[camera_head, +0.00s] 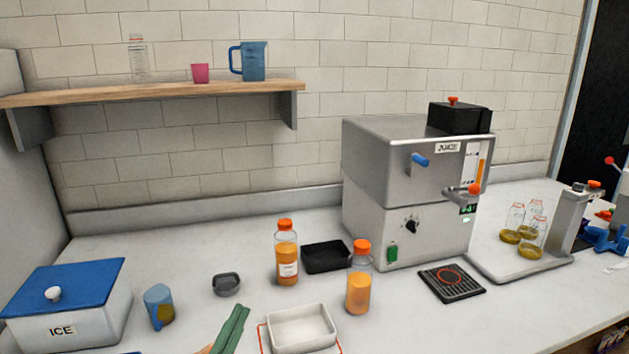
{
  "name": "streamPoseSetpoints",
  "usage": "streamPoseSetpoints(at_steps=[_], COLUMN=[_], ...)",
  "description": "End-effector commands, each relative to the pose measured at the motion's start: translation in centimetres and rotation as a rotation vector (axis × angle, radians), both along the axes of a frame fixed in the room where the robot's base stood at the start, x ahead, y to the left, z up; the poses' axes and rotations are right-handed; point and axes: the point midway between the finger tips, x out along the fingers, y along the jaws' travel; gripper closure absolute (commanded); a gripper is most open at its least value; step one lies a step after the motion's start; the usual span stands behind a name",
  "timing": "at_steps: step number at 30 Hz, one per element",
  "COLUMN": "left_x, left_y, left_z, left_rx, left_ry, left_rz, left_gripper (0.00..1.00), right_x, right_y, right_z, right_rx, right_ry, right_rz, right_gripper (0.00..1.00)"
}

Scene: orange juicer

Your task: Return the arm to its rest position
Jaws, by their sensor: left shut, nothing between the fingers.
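My left gripper (241,310) shows only in part at the bottom edge, left of the middle. What I take for its fingers are two green strips lying side by side, shut with nothing between them. They point up and slightly right, beside the white tray (301,341). The rest of the left arm is cut off by the frame. My right gripper is not in view.
A blue-lidded ice box (62,325) and a blue cup (158,306) stand left. Two juice bottles (286,255) (359,283) flank a black tray (326,268). The juicer (400,180) stands behind them. A grey bowl (227,285) sits on the counter.

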Motion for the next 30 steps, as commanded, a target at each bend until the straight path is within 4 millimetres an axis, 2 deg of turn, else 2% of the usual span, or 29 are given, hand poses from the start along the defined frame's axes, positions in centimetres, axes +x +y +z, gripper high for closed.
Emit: streamPoseSetpoints(at_steps=[1,3,6,10,15,23,30], left_x=[-0.6,-2.0,-5.4,-9.9,-15.3,-23.2,-20.9], left_y=[2.0,4.5,6.9,8.4,9.2,9.6,8.6], left_z=[-3.4,-8.1,-13.9,-18.8,-22.5,-25.6,-27.5], left_rx=[-0.040,-0.080,-0.118,-0.146,-0.162,-0.171,-0.199], left_ry=[0.147,0.348,0.612,0.869,1.114,1.426,1.331], left_rz=[0.067,0.148,0.232,0.289,0.324,0.340,0.296], left_gripper=[1.00,1.00,1.00,1.00,1.00,1.00,1.00], right_x=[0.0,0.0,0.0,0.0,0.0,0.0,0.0], right_y=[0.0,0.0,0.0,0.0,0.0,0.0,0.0], right_z=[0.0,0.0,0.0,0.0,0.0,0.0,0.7], right_rx=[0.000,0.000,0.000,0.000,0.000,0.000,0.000], right_ry=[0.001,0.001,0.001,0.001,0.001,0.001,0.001], right_rz=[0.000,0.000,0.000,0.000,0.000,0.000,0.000], right_gripper=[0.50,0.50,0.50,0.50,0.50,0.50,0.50])
